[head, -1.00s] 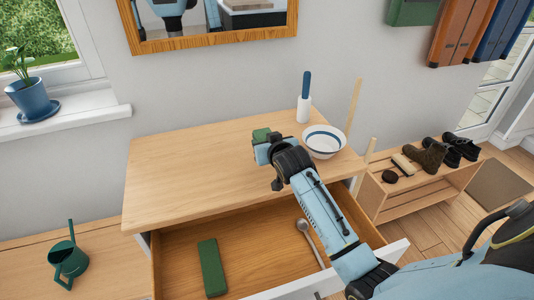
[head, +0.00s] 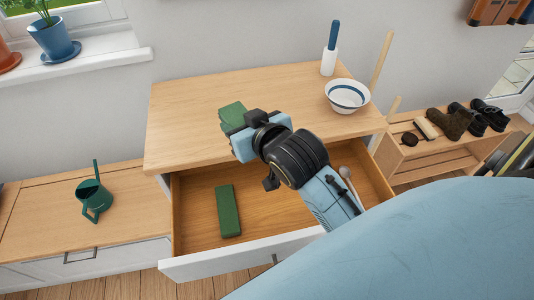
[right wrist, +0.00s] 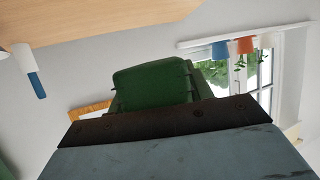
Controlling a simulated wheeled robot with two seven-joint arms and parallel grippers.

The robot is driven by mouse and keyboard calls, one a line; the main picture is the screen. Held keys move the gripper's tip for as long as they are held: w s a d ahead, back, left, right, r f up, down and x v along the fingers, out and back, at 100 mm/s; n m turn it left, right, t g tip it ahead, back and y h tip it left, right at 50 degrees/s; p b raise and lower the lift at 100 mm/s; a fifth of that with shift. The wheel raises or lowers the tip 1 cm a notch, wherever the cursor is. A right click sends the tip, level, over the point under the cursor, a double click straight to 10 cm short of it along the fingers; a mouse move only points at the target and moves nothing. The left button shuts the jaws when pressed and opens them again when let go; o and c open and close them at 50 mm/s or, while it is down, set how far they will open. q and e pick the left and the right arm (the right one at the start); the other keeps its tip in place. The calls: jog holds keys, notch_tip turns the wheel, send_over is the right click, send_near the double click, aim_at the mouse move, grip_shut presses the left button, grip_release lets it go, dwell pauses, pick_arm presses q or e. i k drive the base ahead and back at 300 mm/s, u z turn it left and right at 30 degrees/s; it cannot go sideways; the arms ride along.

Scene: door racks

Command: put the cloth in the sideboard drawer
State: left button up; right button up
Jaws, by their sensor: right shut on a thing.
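A folded green cloth (head: 231,113) is in my right gripper (head: 238,130), which is shut on it. The cloth is near the front of the sideboard top (head: 190,105) in the picture, and its height above the top is hard to tell. In the right wrist view the green cloth (right wrist: 152,86) stands out past the gripper's edge. The sideboard drawer (head: 268,205) is pulled open below, with my right arm across its right part. My left gripper is out of view.
A long green block (head: 228,210) and a spoon (head: 347,176) lie in the drawer. A white bowl with a blue band (head: 348,97) and a blue-handled white object (head: 330,50) stand on the top's right side. A green watering can (head: 94,195) stands at left; shoes (head: 450,120) sit on a right-hand rack.

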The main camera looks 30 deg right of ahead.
aim_at(259, 220)
jog(key=u, duration=2.65)
jog(key=k, duration=1.75)
jog(key=z, duration=0.45)
